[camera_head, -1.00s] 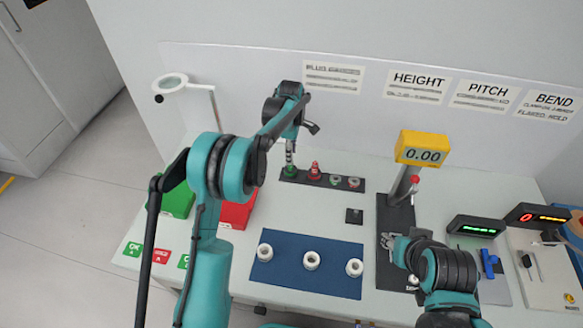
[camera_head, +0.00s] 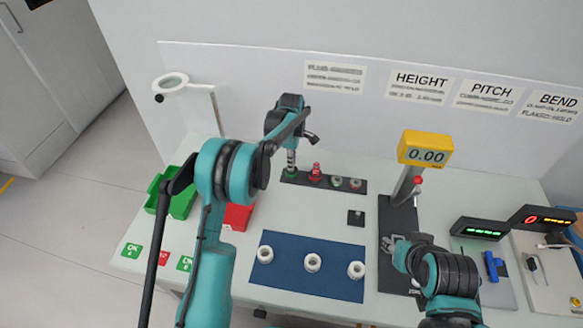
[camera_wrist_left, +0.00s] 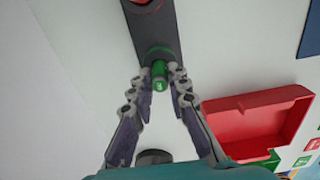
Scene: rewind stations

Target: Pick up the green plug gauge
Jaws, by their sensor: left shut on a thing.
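The green plug gauge (camera_head: 291,174) stands at the left end of a dark rack (camera_head: 325,181). In the left wrist view the green plug gauge (camera_wrist_left: 159,70) lies between the fingertips of my left gripper (camera_wrist_left: 160,81), which is shut on it. In the head view my left gripper (camera_head: 291,160) is directly above that end of the rack and partly covers the gauge. The gauge is still at its rack place. My right gripper (camera_head: 394,246) is low over the dark mat at right; its jaw state is unclear.
A red plug gauge (camera_head: 315,170) and two ring-shaped pieces share the rack. A blue mat (camera_head: 285,280) with three white rings lies in front. Green (camera_head: 182,203) and red (camera_head: 238,217) bins stand left. A yellow height display (camera_head: 425,149) stands right.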

